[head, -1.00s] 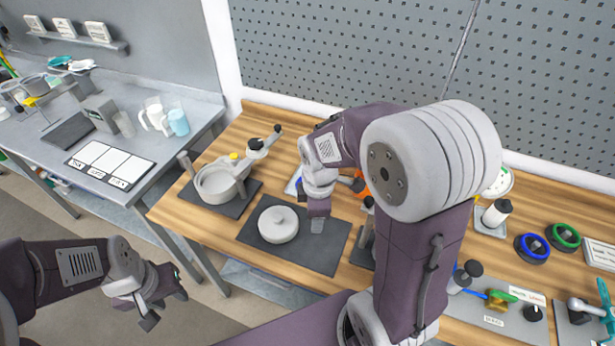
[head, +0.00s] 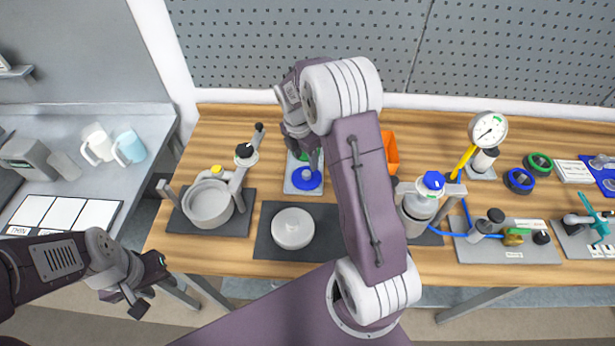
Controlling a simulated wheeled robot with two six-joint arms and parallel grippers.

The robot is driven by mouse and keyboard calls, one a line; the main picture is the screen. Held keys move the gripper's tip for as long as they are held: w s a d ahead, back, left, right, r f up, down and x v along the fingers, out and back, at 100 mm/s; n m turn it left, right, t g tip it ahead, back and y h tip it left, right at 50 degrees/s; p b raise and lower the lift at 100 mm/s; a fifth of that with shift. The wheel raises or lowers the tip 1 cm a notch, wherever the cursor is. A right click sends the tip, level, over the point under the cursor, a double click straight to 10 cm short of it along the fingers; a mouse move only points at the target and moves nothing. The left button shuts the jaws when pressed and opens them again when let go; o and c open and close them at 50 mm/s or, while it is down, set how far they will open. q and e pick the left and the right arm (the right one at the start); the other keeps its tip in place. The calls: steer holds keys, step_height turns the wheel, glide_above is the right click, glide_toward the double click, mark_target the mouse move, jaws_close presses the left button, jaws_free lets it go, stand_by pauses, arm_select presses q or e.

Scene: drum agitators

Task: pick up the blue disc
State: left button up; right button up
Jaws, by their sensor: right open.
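A blue disc (head: 307,181) with a raised middle lies on a light grey tray (head: 290,187) at the back of the wooden bench. My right gripper (head: 311,161) is open and points down just behind and above the disc in the picture, partly covering it. I cannot tell whether a finger touches the disc. A bit of a green thing (head: 303,155) shows behind this gripper, mostly hidden. My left gripper (head: 146,287) is open and empty, in front of the bench's left end.
A grey pot (head: 210,204) with a clamp arm and a round lid (head: 292,229) on a dark mat stand in front. An orange bin (head: 391,152) is right of my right forearm. A blue-capped vessel (head: 419,205), gauge (head: 488,129) and blue ring (head: 519,181) lie further right.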

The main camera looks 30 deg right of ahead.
mark_target(306, 173)
steer(key=f, duration=0.1)
steer(key=w+f, duration=0.1)
steer(key=f, duration=0.1)
steer(key=shift+a, duration=0.2)
steer(key=f, duration=0.2)
steer(key=d+f+p, duration=0.1)
steer(key=f, duration=0.1)
steer(key=shift+s+f, duration=0.1)
steer(key=shift+f, duration=0.1)
steer(key=shift+w+f, duration=0.2)
steer(key=shift+f, duration=0.2)
jaws_close()
